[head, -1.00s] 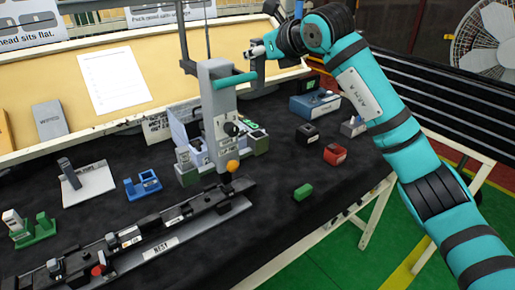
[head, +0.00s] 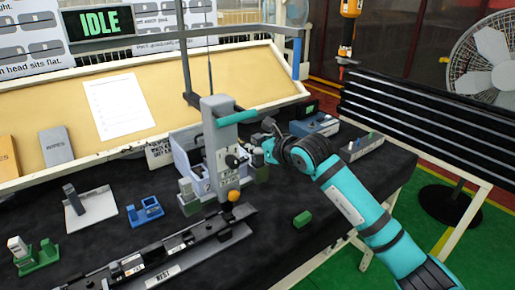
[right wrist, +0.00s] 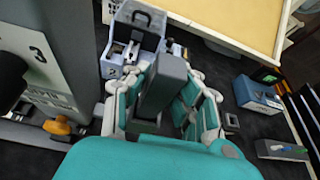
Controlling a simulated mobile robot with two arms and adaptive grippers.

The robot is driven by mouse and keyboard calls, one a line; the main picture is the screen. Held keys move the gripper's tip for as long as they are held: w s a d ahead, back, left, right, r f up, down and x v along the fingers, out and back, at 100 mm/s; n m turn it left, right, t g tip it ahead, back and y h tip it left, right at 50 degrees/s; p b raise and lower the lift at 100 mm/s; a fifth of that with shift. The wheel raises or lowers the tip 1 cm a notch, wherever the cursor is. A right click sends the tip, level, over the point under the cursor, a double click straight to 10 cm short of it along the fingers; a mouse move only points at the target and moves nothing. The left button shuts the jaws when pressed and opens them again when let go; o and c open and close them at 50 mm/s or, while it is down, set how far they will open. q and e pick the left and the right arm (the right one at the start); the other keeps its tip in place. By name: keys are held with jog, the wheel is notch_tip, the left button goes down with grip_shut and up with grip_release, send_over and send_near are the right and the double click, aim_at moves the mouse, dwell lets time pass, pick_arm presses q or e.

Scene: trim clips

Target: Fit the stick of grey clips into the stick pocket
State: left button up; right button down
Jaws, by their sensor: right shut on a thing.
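My right gripper (head: 266,140) is at the press column's right side in the head view, low over the bench. In the right wrist view its fingers (right wrist: 165,92) are shut on a dark grey bar (right wrist: 163,80), which looks like the stick of grey clips. The bar's lower end and its distance to other things are hard to tell. In the head view the bar is mostly hidden by the gripper and the column. I cannot pick out the stick pocket for sure. My left gripper is not in view.
The grey press column (head: 221,150) with a teal handle (head: 236,117) stands close left of my right gripper. A pale bin (right wrist: 130,42) is behind it.

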jog(key=shift+f, duration=0.95)
jog(key=c, duration=1.1)
grip_release()
jog(key=shift+r, duration=0.25)
jog(key=shift+s+d, duration=0.25)
jog(key=shift+s, duration=0.1)
jog(key=shift+b+v, duration=1.45)
jog(key=shift+v, duration=4.15)
